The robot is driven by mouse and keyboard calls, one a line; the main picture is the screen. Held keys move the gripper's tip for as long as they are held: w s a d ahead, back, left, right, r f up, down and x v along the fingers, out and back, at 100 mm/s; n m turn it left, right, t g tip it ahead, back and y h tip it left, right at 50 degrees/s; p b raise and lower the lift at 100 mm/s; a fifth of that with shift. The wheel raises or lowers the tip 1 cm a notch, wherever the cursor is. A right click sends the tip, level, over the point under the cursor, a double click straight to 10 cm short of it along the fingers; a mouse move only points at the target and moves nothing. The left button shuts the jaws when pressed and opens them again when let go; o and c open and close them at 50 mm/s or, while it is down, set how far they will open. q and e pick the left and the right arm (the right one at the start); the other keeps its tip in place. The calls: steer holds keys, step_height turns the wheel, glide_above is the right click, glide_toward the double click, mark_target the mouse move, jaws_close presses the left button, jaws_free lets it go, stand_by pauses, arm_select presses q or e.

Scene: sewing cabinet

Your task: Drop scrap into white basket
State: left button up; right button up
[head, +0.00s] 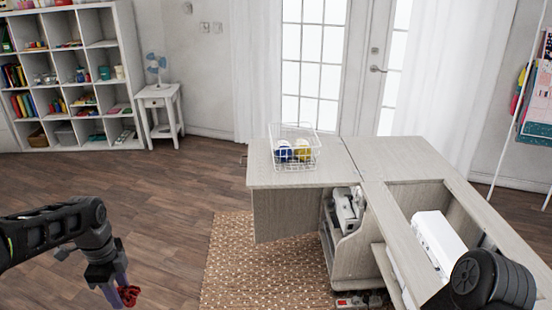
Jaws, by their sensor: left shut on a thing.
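My left gripper (117,292), at the lower left, is shut on a small crumpled red scrap (129,297), held over the wooden floor. The white wire basket (313,146) stands upright on the left leaf of the sewing cabinet (384,157). A blue-and-white item (284,151) and a yellow item (302,152) lie inside it. The gripper is apart from the basket, to its left and nearer to me. A dark link of my right arm shows at the lower right, but the right gripper is out of view.
A woven rug (232,262) lies under the cabinet. A white sewing machine (440,240) sits in the cabinet's opening, and another machine (347,208) is on a shelf below. A shelf unit (97,73) and side table (158,95) stand at back left. Floor between is clear.

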arm_select(q)
steer(key=w+d+f+n, duration=0.2)
steer(key=d+f+n, duration=0.5)
steer(key=d, duration=0.2)
steer(key=shift+w+d+n, duration=0.2)
steer(key=shift+d+n, duration=0.1)
steer(key=shift+d, duration=0.05)
steer(key=d+f+n, duration=0.2)
steer(key=d+n, duration=0.1)
steer(key=d+f+n, duration=0.2)
steer(key=d, duration=0.2)
steer(key=s+d+f+n, duration=0.1)
steer(key=d+f+n, duration=0.1)
steer(key=d+n, duration=0.1)
steer(key=shift+d+f+n, duration=0.3)
steer(key=shift+d+f, duration=0.1)
steer(key=shift+d, duration=0.25)
steer(key=shift+c, duration=0.2)
steer(key=shift+o, duration=0.2)
steer(key=shift+w, duration=0.1)
